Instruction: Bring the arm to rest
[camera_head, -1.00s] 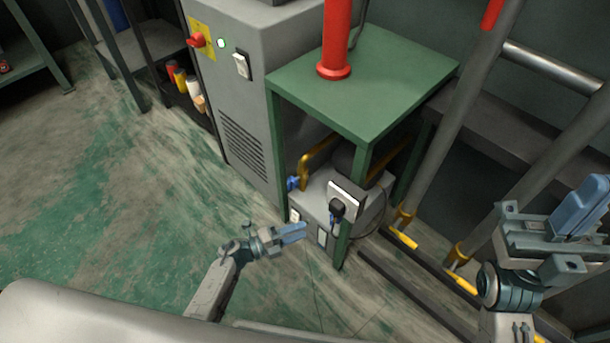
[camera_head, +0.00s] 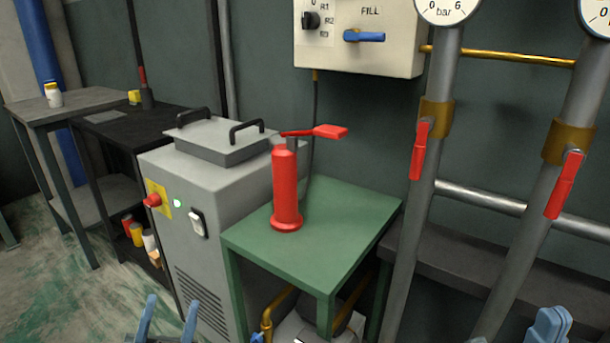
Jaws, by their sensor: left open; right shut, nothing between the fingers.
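My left gripper (camera_head: 168,322) shows at the bottom edge, left of centre, in the head view. Its two blue fingers point up and stand apart, with nothing between them. It appears in front of the grey machine's lower part. My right gripper (camera_head: 548,328) shows at the bottom right corner, its blue fingers together and empty. The rest of both arms is below the picture.
A red cylinder with a lever (camera_head: 286,190) stands on a green table (camera_head: 345,215). Left of it is a grey machine (camera_head: 190,250) with a red knob. A control box (camera_head: 360,65) with a blue handle hangs behind. Two grey pipes carry red valve handles (camera_head: 420,150) at right.

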